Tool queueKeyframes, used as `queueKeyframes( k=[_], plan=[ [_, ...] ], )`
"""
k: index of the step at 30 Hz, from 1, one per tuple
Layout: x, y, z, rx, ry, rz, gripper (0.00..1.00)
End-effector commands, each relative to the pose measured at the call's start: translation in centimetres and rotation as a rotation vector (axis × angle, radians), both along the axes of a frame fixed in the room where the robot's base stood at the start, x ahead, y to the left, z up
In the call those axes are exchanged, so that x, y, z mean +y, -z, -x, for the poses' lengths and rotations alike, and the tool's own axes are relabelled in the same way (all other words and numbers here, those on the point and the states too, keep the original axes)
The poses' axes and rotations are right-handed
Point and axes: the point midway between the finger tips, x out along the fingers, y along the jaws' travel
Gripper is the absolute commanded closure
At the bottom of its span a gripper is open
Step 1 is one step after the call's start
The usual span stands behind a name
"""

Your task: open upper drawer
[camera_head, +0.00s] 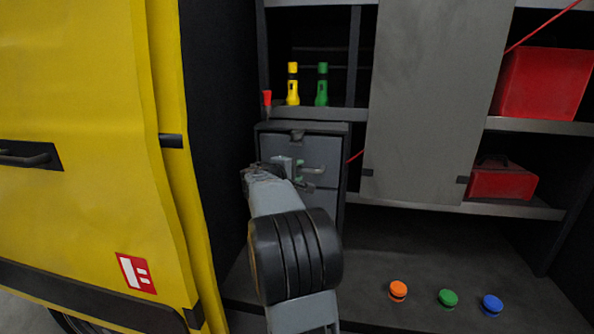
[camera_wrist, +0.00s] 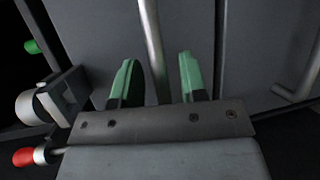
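The upper drawer (camera_head: 319,151) is a grey front in a small cabinet and looks shut. Its bar handle (camera_head: 313,170) shows at the right of my gripper (camera_head: 293,171). In the wrist view the same handle (camera_wrist: 152,45) runs between the two green fingertips of my gripper (camera_wrist: 158,80). The fingers stand apart, with a gap on each side of the bar, so my gripper is open around or just in front of it. How deep the bar sits between the fingers is unclear. The lower drawer (camera_head: 325,205) is below, partly hidden by my arm.
A yellow torch (camera_head: 293,85) and a green torch (camera_head: 322,86) stand on the shelf above, beside a small red-topped item (camera_head: 267,101). A grey panel (camera_head: 420,100) stands to the right. Orange (camera_head: 398,290), green (camera_head: 448,298) and blue (camera_head: 491,305) knobs sit lower right.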

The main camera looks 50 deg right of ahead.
Motion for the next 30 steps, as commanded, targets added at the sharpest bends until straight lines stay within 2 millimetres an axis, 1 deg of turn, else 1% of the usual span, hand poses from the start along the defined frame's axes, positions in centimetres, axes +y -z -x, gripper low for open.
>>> queueKeyframes(
  k=[4, 12, 14, 24, 25, 30],
  plan=[
    [-0.55, 0.12, -0.04, 0.0, 0.001, 0.0, 0.61],
    [-0.6, 0.13, -0.05, 0.0, 0.001, 0.0, 0.61],
    [-0.59, 0.12, -0.05, 0.0, 0.001, 0.0, 0.66],
    [-0.57, 0.12, -0.06, 0.0, 0.001, 0.0, 0.98],
    [-0.57, 0.12, -0.06, 0.0, 0.001, 0.0, 1.0],
    [-0.56, 0.12, -0.06, 0.0, 0.001, 0.0, 1.0]
  ],
)
